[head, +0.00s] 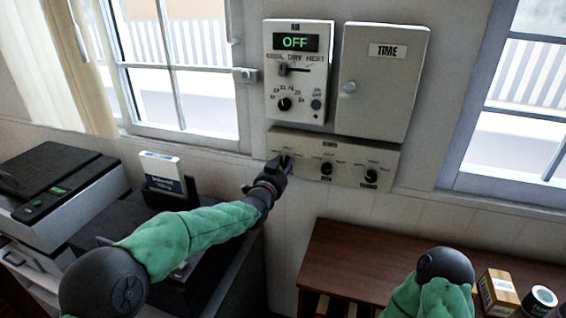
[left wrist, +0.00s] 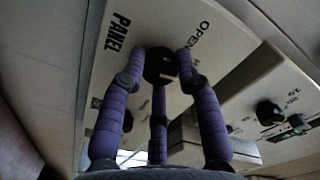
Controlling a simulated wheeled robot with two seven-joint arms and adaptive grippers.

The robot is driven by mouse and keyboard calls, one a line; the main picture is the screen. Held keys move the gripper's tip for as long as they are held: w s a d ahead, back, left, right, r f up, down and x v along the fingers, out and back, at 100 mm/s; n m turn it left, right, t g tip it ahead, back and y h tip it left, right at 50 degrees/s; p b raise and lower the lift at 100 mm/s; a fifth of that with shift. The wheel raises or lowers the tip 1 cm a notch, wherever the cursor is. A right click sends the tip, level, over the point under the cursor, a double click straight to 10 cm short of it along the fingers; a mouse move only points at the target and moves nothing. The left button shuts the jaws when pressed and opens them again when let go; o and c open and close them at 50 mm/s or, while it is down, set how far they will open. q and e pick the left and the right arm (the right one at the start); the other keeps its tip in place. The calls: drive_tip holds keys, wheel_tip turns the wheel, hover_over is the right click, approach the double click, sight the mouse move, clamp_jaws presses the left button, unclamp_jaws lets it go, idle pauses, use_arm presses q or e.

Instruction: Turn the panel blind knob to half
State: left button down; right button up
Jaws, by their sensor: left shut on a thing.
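The blinds plate (head: 350,170) is a beige strip on the wall with three black knobs in a row. The leftmost is the panel blind knob (left wrist: 159,62), black and round, with "PANEL" and "OPEN" printed near it in the left wrist view. My left gripper (head: 284,163) reaches it from the lower left and hides most of it in the head view. In the left wrist view its purple fingers (left wrist: 161,70) are closed around the knob. The knob's exact setting is hard to read. My right gripper is out of view; only part of that arm shows at bottom right.
The middle knob (head: 327,168) and right knob (head: 371,176) sit beside it. Above are the air control box (head: 298,70), reading OFF, and the TIME cabinet (head: 382,85). A printer (head: 60,195) stands left, a wooden desk (head: 350,250) below right.

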use_arm(q)
drive_tip(key=shift+r+m+p, duration=0.1)
drive_tip(key=shift+m+p, duration=0.25)
drive_tip(key=shift+m, duration=0.55)
drive_tip(key=c, duration=0.9)
unclamp_jaws()
drive_tip(key=shift+s, duration=0.1)
drive_tip(key=v, duration=1.1)
drive_tip(key=shift+s, duration=0.35)
drive_tip(key=shift+a, duration=0.1)
